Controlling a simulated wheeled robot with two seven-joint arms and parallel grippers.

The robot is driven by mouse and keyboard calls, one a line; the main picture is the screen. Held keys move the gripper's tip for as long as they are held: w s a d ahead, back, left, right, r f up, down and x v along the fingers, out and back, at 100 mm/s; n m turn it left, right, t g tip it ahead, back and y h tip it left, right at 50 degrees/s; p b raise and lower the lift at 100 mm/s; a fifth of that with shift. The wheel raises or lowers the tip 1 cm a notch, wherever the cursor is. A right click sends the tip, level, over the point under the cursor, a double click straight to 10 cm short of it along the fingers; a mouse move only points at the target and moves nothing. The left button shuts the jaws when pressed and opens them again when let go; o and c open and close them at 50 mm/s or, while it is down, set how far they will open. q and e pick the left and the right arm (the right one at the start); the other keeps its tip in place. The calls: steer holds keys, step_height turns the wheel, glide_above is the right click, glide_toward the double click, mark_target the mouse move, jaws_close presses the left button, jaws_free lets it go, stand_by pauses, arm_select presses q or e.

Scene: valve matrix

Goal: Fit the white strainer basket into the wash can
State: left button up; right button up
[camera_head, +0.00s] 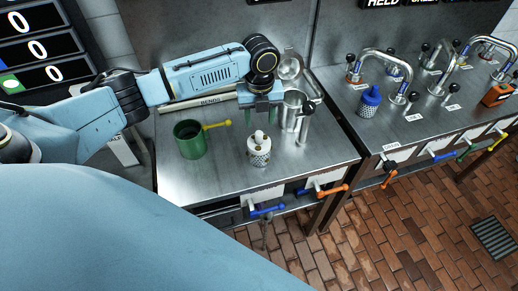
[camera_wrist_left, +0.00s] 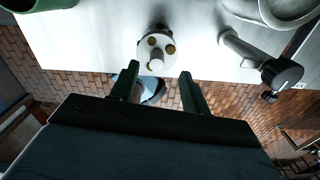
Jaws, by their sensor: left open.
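The white strainer basket (camera_head: 259,155), with dark perforations and rounded knobs on top, stands upright on the steel bench. In the left wrist view the basket (camera_wrist_left: 157,48) shows from above, beyond the fingertips. My left gripper (camera_head: 261,118) is open, its green fingers pointing down just behind the basket and apart from it. In the wrist view the gripper (camera_wrist_left: 158,76) has nothing between its fingers. A green can (camera_head: 190,142) with a yellow handle stands left of the basket, and a steel can (camera_head: 292,110) stands to the right. I cannot tell which is the wash can.
A blue strainer (camera_head: 370,101) and several curved taps (camera_head: 387,60) occupy the right-hand bench. Coloured valve handles (camera_head: 267,209) stick out along the front edge. The bench front left is clear.

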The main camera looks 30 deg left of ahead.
mark_target(259, 133)
arm_select(q)
steer(key=f, duration=0.5)
steer(key=shift+s+d+p, duration=0.15)
steer(key=shift+s+p, duration=0.15)
steer(key=shift+s, duration=0.1)
steer(key=shift+c, duration=0.5)
jaws_close()
